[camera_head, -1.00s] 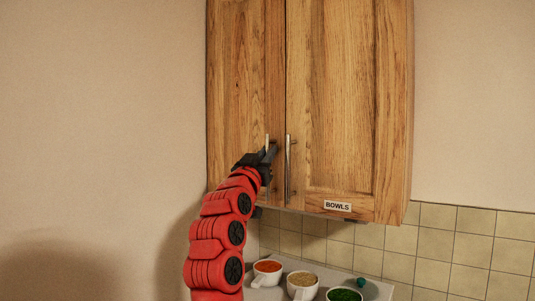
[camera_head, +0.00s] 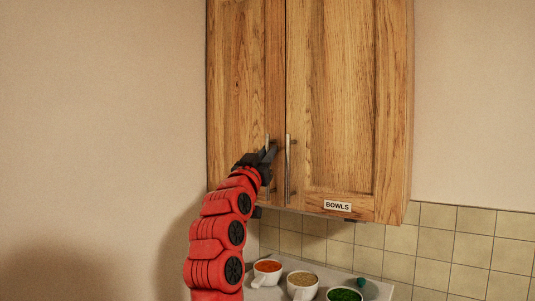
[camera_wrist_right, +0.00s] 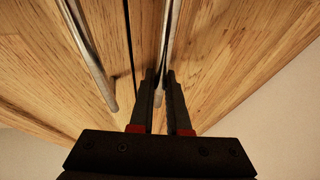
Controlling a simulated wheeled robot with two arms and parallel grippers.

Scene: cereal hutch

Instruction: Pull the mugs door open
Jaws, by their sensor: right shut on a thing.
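The wooden cupboard has two doors, both closed. The right door (camera_head: 335,90) carries a "BOWLS" label (camera_head: 337,206). The left door (camera_head: 235,80) shows no label; its lower part is partly hidden by my right arm, so I cannot read whether it is the mugs door. My right gripper (camera_head: 270,154) is at the left door's vertical metal handle (camera_head: 267,141). In the right wrist view, the gripper (camera_wrist_right: 160,80) has its fingers on both sides of that handle (camera_wrist_right: 169,35), shut on it. The right door's handle (camera_wrist_right: 88,55) is beside it, free. My left gripper is not in view.
Below the cupboard, a white surface holds a cup with orange-red contents (camera_head: 267,267), a cup with tan contents (camera_head: 302,281) and a bowl with green contents (camera_head: 344,295). A small teal object (camera_head: 361,282) is behind them. A plain wall (camera_head: 100,110) is at the left.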

